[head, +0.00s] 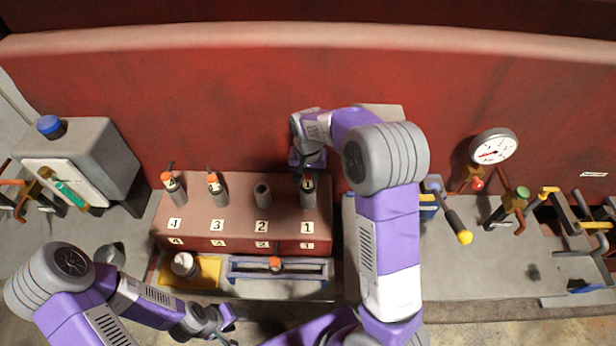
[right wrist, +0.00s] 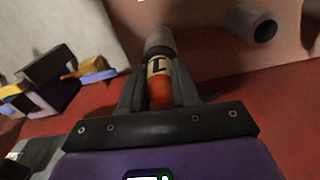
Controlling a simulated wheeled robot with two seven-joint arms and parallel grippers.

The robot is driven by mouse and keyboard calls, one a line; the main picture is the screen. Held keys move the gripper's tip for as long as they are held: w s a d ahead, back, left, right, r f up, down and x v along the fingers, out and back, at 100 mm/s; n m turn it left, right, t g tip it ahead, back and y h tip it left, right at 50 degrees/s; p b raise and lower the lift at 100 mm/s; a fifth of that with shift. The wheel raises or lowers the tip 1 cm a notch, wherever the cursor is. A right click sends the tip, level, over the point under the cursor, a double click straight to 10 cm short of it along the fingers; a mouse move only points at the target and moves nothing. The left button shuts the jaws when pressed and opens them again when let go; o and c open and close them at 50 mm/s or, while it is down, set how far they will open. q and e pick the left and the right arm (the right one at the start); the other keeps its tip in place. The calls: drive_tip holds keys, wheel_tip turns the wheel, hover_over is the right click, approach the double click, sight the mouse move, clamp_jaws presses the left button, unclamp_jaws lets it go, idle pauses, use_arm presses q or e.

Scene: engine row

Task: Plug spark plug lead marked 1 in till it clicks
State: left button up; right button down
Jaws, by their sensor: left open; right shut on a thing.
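The lead marked 1 (right wrist: 158,67), with an orange end and a cream band, is between the fingers of my right gripper (right wrist: 158,92), which is shut on it. In the head view, the lead (head: 308,184) is lined up at the mouth of the grey socket post (head: 307,200) behind label 1. My right gripper (head: 306,172) is above that post. In the right wrist view, the lead's far end meets the grey post (right wrist: 158,38); how deep it sits cannot be told. My left gripper (head: 228,324) is open and empty, low in front of the block.
Leads stand on posts 4 (head: 171,184) and 3 (head: 215,183). Post 2 (head: 262,192) is open and bare. Another orange-topped lead (head: 275,264) lies in the blue rack (head: 240,275). A yellow tray (head: 206,268) sits left of it. A gauge (head: 493,146) and valves stand right.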

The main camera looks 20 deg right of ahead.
drive_tip(key=shift+f+b, duration=0.5)
drive_tip(key=shift+f, duration=0.3)
drive_tip(key=c, duration=0.8)
unclamp_jaws()
drive_tip(key=shift+o, duration=0.2)
drive_tip(key=shift+r, duration=0.1)
wheel_tip(320, 180, up, 7)
drive_tip(key=shift+r, duration=0.2)
